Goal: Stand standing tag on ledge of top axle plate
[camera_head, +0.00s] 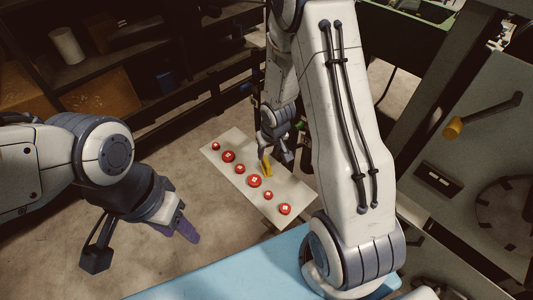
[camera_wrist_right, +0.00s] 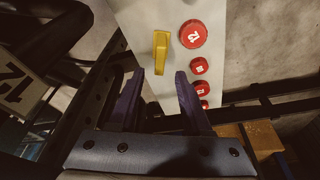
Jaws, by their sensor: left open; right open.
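A pale panel (camera_head: 223,161) carries a row of red round knobs (camera_head: 254,181). A slim yellow piece (camera_head: 266,165) stands out from it; it may be the tag, but I cannot be sure. My right gripper (camera_head: 277,158) is at the panel, close to the yellow piece. In the right wrist view the yellow piece (camera_wrist_right: 161,52) lies just beyond the fingertips of my open right gripper (camera_wrist_right: 160,80), with nothing between the fingers. My left gripper (camera_head: 186,231) is over the floor at the left, away from the panel, open and apparently empty.
A blue surface (camera_head: 215,279) lies at the bottom front. Dark shelves (camera_head: 125,55) with boxes stand at the back left. In the right wrist view a plate marked 12 (camera_wrist_right: 18,85) shows at the left.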

